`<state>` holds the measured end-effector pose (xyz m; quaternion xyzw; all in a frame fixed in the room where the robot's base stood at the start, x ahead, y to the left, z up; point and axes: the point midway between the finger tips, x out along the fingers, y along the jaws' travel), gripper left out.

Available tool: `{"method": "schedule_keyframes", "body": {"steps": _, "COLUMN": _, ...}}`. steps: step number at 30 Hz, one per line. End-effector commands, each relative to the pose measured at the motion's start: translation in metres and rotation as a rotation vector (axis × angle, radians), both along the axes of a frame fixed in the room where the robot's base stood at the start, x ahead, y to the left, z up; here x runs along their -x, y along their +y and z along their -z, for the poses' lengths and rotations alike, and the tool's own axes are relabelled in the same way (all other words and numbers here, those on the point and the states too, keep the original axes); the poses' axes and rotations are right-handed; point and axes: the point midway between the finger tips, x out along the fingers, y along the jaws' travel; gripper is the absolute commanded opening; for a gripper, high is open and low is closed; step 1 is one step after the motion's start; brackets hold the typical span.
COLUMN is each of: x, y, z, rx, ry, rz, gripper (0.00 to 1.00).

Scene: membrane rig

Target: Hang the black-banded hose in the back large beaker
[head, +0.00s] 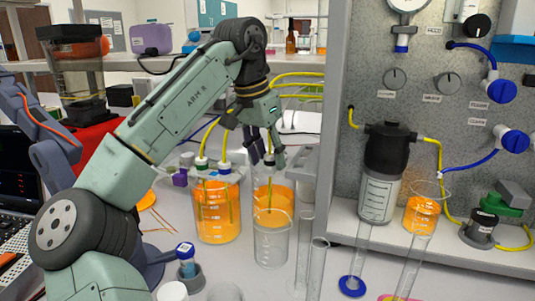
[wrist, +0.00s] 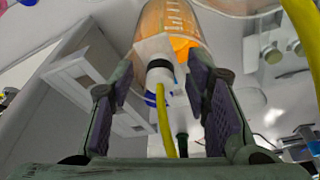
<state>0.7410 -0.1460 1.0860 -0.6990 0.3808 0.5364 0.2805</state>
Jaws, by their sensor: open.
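My gripper (head: 254,146) is open above the back large beaker (head: 289,198), which holds orange liquid. In the wrist view its two fingers (wrist: 160,84) stand apart on either side of a hose with a white fitting and a black band (wrist: 160,66). The yellow hose (wrist: 166,125) runs from that fitting toward the camera. In the head view the hose's dark-banded fitting (head: 269,159) is at the back beaker's rim, with its lower part inside the beaker. Finger contact with it cannot be told.
An empty clear beaker (head: 271,249) stands just in front of the back large beaker. Clear tubes (head: 305,250) stand to its right. The grey rig panel (head: 430,110) with a filter vessel (head: 380,190) closes off the right side. A shelf runs behind the arm.

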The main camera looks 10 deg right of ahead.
Motion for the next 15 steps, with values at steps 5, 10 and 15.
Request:
{"method": "schedule_keyframes", "body": {"steps": 5, "x": 0.0, "y": 0.0, "z": -0.001, "rx": 0.0, "ry": 0.0, "rz": 0.0, "gripper": 0.43}}
{"method": "schedule_keyframes", "body": {"steps": 10, "x": 0.002, "y": 0.003, "z": -0.018, "rx": 0.002, "ry": -0.002, "rz": 0.0, "gripper": 0.43}}
{"method": "schedule_keyframes", "body": {"steps": 15, "x": 0.006, "y": 0.011, "z": -0.048, "rx": 0.0, "ry": -0.003, "rz": -0.003, "gripper": 0.43}}
